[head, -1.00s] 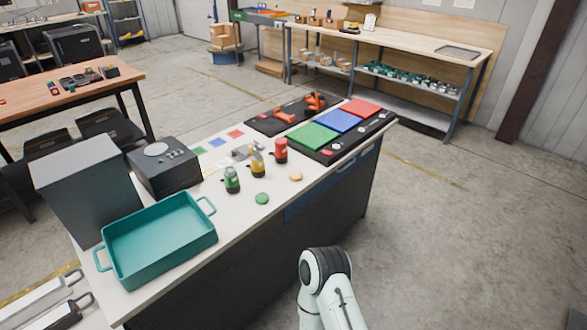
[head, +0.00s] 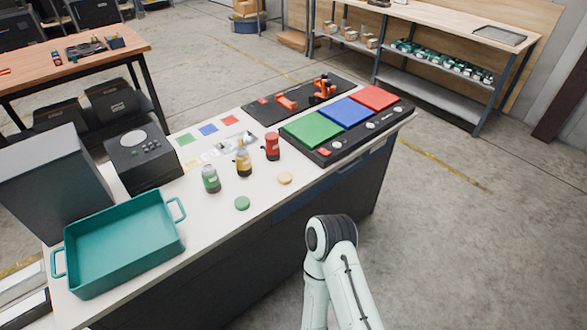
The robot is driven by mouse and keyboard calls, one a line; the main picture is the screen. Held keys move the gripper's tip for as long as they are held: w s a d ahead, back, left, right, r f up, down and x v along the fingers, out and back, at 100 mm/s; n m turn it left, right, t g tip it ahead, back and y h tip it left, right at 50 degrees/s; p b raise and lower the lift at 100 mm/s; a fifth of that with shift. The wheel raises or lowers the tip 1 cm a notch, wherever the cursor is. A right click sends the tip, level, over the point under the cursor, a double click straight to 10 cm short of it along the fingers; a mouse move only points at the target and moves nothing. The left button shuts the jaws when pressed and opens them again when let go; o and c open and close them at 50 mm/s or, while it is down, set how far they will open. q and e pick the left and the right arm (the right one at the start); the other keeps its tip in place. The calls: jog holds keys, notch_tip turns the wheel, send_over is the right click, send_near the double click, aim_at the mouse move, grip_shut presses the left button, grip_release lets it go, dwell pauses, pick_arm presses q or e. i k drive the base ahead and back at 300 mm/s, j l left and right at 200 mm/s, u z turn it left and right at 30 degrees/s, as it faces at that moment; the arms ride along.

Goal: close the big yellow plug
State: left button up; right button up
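Nothing in the head view is plainly a big yellow plug. The yellow items on the white-topped workbench (head: 262,196) are a small upright amber-yellow bottle-like object (head: 243,162) and a pale yellow round disc (head: 285,178), which lies flat near the front edge, apart from it. The yellow object stands between a green one (head: 210,179) and a red one (head: 272,147). I cannot tell whether any of them is open or closed. Neither gripper is in view; only a white arm link of mine shows at the bottom.
A teal tray (head: 172,245) and dark grey boxes stand at the bench's left. A green disc (head: 242,203) lies near the front edge. A black panel with green, blue and red plates (head: 347,112) and a black mat with orange tools (head: 286,102) fill the right end. The floor at right is clear.

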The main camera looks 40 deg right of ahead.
aim_at(242, 160)
jog(key=i+l, duration=0.1)
jog(key=l, duration=0.5)
jog(key=i+l, duration=0.1)
jog(key=l, duration=1.05)
jog(key=i, duration=0.05)
